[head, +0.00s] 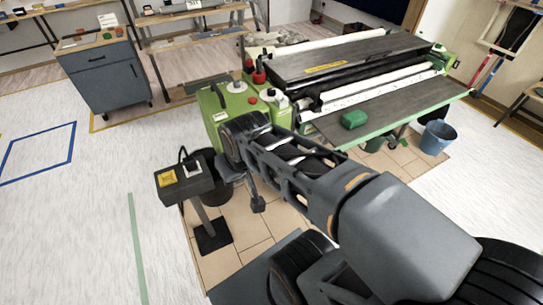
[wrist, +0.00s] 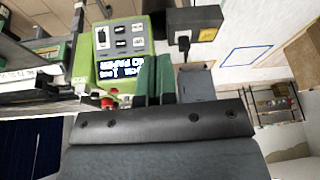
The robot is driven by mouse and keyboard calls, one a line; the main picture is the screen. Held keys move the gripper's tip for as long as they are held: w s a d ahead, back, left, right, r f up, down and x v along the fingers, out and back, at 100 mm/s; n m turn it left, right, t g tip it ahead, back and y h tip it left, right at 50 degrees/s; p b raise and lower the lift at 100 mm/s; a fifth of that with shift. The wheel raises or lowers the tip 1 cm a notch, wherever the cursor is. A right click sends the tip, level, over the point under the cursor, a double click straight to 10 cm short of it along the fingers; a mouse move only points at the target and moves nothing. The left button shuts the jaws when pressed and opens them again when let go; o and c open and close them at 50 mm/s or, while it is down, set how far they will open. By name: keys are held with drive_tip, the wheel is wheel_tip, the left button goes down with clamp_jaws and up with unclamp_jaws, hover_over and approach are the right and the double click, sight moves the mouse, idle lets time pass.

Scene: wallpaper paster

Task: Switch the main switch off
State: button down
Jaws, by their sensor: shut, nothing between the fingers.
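A dark control box (head: 185,180) on a post stands left of the green machine. Its top carries a yellow plate (head: 167,179) and a pale switch-like part (head: 192,168); which way this is set is too small to tell. In the upside-down wrist view, the box (wrist: 205,18) shows with its yellow plate (wrist: 207,35). The machine's green housing (head: 218,103) has red knobs; in the wrist view its panel (wrist: 122,38) has labels and dark sockets. My gripper (head: 258,205) hangs shut and empty, right of the control box and apart from it. Its fingers show in the wrist view (wrist: 155,62).
The pasting machine's table (head: 385,112) fills the back right, with a green block (head: 354,119) on it. A dark bucket (head: 216,168) stands behind the control box, a blue bucket (head: 436,137) at right. A cabinet (head: 106,77) stands back left. The left floor is open.

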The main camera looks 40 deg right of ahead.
drive_tip(key=w+d+f+m+t+y+b, duration=0.1)
drive_tip(key=w+d+f+m+b, duration=0.3)
drive_tip(key=f+b, duration=0.35)
drive_tip(key=w+d+f+m+t+b, duration=0.1)
drive_tip(key=w+d+f+m+b, duration=0.3)
drive_tip(key=f+b, duration=0.4)
drive_tip(key=w+d+f+m+t+h+b, duration=0.1)
drive_tip(key=w+d+f+m+t+b, duration=0.1)
drive_tip(key=d+f+m+b, duration=0.3)
drive_tip(key=w+d+f+m+t+h+b, duration=0.1)
drive_tip(key=d+f+m+b, duration=0.4)
drive_tip(key=d+b, duration=0.5)
drive_tip(key=shift+w+d+m+t+h, duration=0.3)
drive_tip(key=shift+w+d+m+t, duration=0.25)
drive_tip(key=shift+w+d, duration=0.65)
drive_tip(key=b+x, duration=0.4)
drive_tip(key=x, duration=0.9)
drive_tip(key=shift+w, duration=0.55)
